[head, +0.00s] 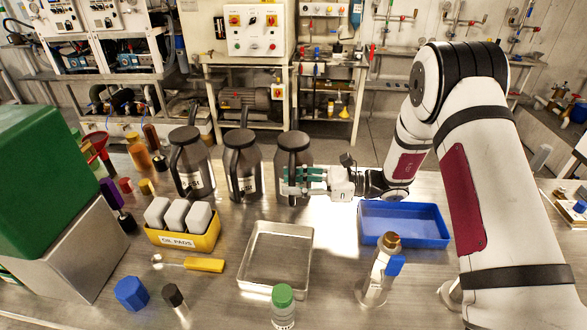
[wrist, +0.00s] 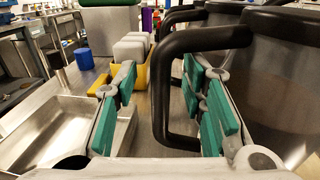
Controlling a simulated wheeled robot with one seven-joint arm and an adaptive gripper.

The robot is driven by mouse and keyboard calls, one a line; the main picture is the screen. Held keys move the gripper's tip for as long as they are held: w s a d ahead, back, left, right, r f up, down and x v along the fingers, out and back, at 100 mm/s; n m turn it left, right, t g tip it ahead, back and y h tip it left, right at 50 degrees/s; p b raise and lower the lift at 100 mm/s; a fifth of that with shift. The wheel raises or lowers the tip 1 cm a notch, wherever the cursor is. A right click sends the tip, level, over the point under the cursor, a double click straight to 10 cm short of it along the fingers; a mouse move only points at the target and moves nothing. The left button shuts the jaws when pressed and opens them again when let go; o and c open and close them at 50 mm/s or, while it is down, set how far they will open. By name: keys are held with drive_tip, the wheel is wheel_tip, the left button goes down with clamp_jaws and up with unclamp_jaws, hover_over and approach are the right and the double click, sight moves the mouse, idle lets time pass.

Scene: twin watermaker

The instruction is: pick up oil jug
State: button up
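Three grey metal jugs with black lids and handles stand in a row at the back of the bench in the head view: a left jug (head: 192,165), a middle jug (head: 243,170) and a right jug (head: 293,143). My gripper (head: 286,180) is in front of the right jug and hides part of its body. In the wrist view my gripper (wrist: 160,75) is open, with a black handle (wrist: 160,95) between its green-padded fingers. The fingers are not closed on it. The jug body (wrist: 285,75) is at the right, beyond the right finger.
An empty metal tray (head: 250,287) is in front of the jugs. A blue bin (head: 405,238) is right of it. A yellow oil-pads box (head: 186,241) holds white blocks at the left. A green-capped bottle (head: 283,308) and a metal canister (head: 374,285) stand near the front.

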drive_tip(key=shift+a, duration=0.3)
drive_tip(key=shift+c, duration=0.6)
clamp_jaws()
drive_tip(key=shift+r, duration=0.15)
